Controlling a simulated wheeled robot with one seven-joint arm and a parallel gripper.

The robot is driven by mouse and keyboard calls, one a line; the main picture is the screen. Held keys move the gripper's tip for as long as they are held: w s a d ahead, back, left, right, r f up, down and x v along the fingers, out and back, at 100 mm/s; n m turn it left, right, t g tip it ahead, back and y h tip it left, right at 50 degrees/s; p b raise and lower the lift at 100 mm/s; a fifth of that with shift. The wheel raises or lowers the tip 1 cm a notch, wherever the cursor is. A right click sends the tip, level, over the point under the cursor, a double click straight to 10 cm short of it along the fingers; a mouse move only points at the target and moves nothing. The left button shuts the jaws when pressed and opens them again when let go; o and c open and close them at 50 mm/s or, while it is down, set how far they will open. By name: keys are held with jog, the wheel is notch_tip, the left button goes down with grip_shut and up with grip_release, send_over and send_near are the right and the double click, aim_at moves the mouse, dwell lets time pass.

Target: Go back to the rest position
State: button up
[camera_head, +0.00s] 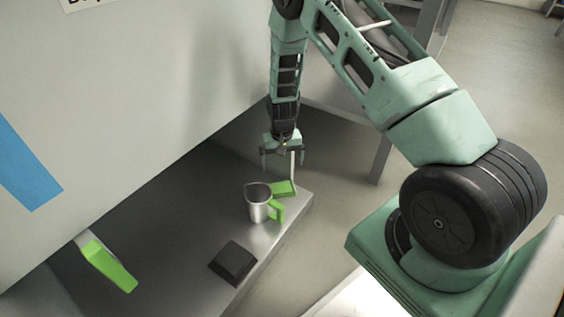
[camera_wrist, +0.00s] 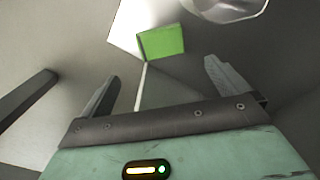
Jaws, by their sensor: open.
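My gripper (camera_head: 283,163) points down above the far end of the grey metal bench (camera_head: 180,215). Its two fingers stand apart with nothing held, and they also show in the wrist view (camera_wrist: 163,82). A metal mug (camera_head: 257,204) with a green handle stands upright on the bench, just below and left of my gripper. Part of what looks like the mug (camera_wrist: 228,8) shows at the top right of the wrist view. A green piece (camera_head: 283,188) with a thin pale upright part lies behind the mug, under my gripper; its green face (camera_wrist: 162,42) is ahead of the fingers in the wrist view.
A black block (camera_head: 233,263) lies on the bench near its right edge. A green-and-white object (camera_head: 108,265) is at the left. A pale panel (camera_head: 120,90) with a blue stripe rises along the bench's left side. Grey floor is open beyond the bench's right edge.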

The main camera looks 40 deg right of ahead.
dwell(0.3)
jog(key=s+a+r+n+t, duration=0.1)
jog(key=s+a+r+n, duration=0.15)
jog(key=s+r, duration=0.5)
jog(key=s+a+r+n+t, duration=0.1)
jog(key=s+a+r, duration=0.25)
jog(key=r, duration=0.75)
jog(key=s+a+r+n+t, duration=0.1)
jog(key=s+a+r, duration=0.1)
jog(key=s+r, duration=0.55)
jog(key=s+a+r+n+g+p, duration=0.2)
jog(key=s+a+r+n+p, duration=0.2)
jog(key=s+a+r+p, duration=0.35)
jog(key=s+a+r+n+g+p, duration=0.1)
jog(key=s+a+r+n+p, duration=0.4)
jog(key=a+r, duration=0.5)
notch_tip(320, 180, up, 36)
jog(key=p, duration=3.7)
jog(key=shift+w+a+f+m+y, duration=0.2)
jog(key=shift+a+f+m+y, duration=0.1)
jog(key=shift+a+m, duration=0.15)
jog(key=shift+s, duration=0.1)
